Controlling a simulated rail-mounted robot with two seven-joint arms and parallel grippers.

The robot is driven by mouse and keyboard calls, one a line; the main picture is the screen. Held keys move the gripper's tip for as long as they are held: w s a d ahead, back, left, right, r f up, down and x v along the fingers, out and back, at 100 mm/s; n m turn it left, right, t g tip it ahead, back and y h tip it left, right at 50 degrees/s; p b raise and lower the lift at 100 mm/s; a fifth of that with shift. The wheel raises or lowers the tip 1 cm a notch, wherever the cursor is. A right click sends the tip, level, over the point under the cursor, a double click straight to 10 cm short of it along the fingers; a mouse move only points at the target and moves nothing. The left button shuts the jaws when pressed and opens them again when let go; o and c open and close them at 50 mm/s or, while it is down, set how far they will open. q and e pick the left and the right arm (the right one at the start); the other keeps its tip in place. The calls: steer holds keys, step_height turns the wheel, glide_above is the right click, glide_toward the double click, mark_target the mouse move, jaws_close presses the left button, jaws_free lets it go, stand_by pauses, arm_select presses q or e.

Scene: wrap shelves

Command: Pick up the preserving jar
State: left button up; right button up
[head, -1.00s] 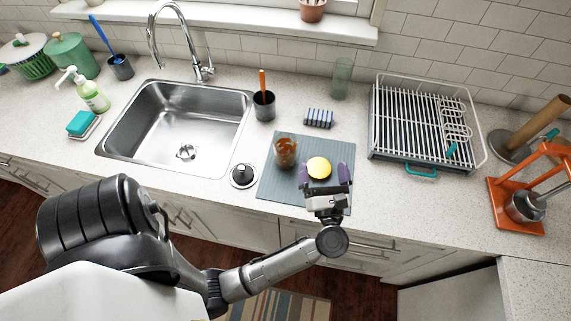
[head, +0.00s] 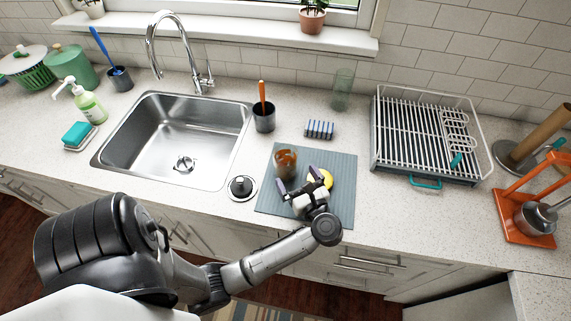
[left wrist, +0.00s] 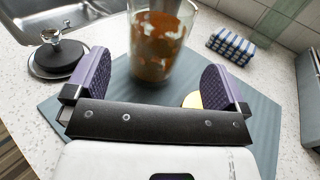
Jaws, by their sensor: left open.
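The preserving jar (head: 286,162) is clear glass with orange-brown contents and stands upright on the blue-grey mat (head: 338,196). It also shows in the left wrist view (left wrist: 160,42), just beyond and between the purple fingertips, with its top cut off. My left gripper (head: 297,183) is open and empty, on the near side of the jar. A yellow round thing (head: 325,179) lies on the mat right of the jar, partly hidden by my gripper. My right gripper is not in view.
A black round stopper with a knob (head: 241,187) sits left of the mat. A striped sponge (head: 320,129), a dark cup (head: 264,115) and a green glass (head: 342,90) stand behind. The sink (head: 177,140) is left, the dish rack (head: 425,135) right.

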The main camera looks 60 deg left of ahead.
mark_target(291, 170)
arm_select(q)
steer(key=shift+s+a+p, duration=0.1)
steer(key=shift+a+p, duration=0.35)
steer(key=shift+a, duration=2.35)
steer(key=shift+c, duration=0.3)
steer(key=c, duration=1)
steer(key=shift+r, duration=0.1)
